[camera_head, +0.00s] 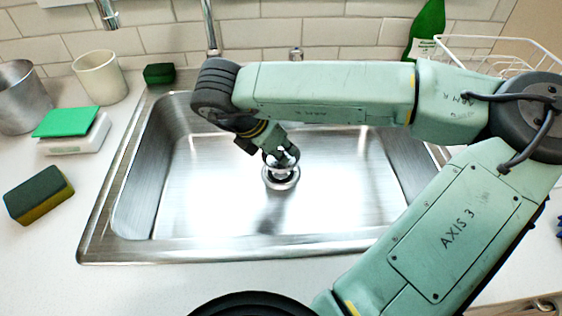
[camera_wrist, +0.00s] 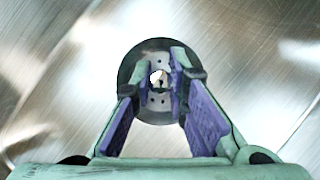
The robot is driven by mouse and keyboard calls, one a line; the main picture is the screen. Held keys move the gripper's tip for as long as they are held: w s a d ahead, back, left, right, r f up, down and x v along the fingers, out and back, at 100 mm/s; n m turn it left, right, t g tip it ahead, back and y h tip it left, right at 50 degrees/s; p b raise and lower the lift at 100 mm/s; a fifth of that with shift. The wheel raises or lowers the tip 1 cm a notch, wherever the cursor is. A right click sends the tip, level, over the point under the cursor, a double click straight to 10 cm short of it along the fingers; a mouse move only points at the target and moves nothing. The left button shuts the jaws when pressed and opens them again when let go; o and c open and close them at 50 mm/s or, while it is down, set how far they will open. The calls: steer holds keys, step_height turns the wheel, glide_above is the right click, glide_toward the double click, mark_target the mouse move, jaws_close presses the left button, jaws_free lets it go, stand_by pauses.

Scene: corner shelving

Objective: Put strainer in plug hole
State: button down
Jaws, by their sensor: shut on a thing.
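The steel sink (camera_head: 170,215) is set into the white counter. Its plug hole (camera_head: 281,183) is a dark opening with a shiny rim near the middle of the basin. My gripper (camera_head: 279,157) reaches down into the basin and is shut on the strainer (camera_head: 290,158), a small shiny metal piece just above or at the plug hole. In the wrist view the strainer (camera_wrist: 152,104) shows as a round disc with small holes, gripped between the purple-padded fingers (camera_wrist: 167,82). I cannot tell whether the strainer touches the hole.
On the left counter are a metal pot (camera_head: 20,98), a cream cup (camera_head: 100,77), a white box with a green top (camera_head: 68,122) and a sponge (camera_head: 39,195). A dark green sponge (camera_head: 159,73), taps (camera_head: 209,28), a green bottle (camera_head: 428,28) and a white rack (camera_head: 500,48) stand behind.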

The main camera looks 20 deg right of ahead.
steer(key=shift+f+b, duration=0.3)
steer(key=shift+f, duration=1.5)
steer(key=shift+f, duration=0.15)
steer(key=c, duration=1.6)
jaws_free()
steer(key=shift+a+r, duration=0.15)
steer(key=shift+r, duration=0.4)
steer(key=p+v, duration=0.2)
steer(key=v, duration=0.9)
steer(key=shift+s+r, duration=0.1)
steer(key=shift+s, duration=0.05)
